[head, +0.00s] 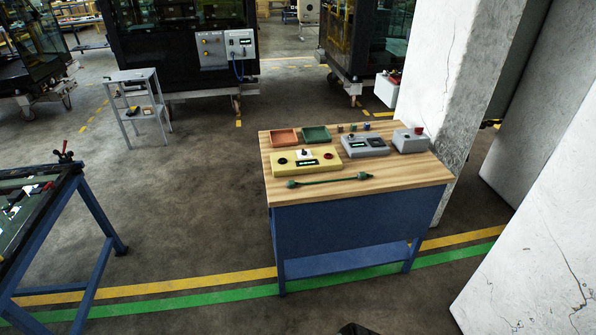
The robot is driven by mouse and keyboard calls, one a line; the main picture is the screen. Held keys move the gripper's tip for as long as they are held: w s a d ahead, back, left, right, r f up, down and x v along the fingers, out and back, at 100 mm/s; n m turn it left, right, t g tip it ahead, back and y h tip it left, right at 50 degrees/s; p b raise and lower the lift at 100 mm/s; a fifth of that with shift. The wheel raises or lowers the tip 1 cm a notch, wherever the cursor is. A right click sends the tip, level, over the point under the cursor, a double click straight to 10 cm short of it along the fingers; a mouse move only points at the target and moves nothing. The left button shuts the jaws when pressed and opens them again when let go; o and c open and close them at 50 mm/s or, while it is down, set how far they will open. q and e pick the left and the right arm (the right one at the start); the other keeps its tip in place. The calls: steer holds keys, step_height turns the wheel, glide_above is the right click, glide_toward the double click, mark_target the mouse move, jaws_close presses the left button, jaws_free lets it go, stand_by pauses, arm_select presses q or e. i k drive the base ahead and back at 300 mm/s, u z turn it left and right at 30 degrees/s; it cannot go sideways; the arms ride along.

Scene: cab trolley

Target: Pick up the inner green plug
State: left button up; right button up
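A green cable lies along the front of the wooden top of the blue trolley (359,242). It has a green plug at each end. The left plug (292,184) is near the front left, just below the yellow box. The right plug (363,176) is near the front middle. The cable (328,181) runs nearly straight between them. Both plugs lie free on the wood, with nothing holding them. I cannot tell from the picture which one is called inner.
Behind the cable are a yellow box (326,164) with buttons, a grey box (358,148), and a grey box with a red button (410,142). A red tray (284,137) and a green tray (316,134) stand at the back. A concrete pillar (455,80) rises behind the trolley's right side.

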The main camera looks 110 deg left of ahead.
mark_target(363, 176)
steer(key=u, duration=2.2)
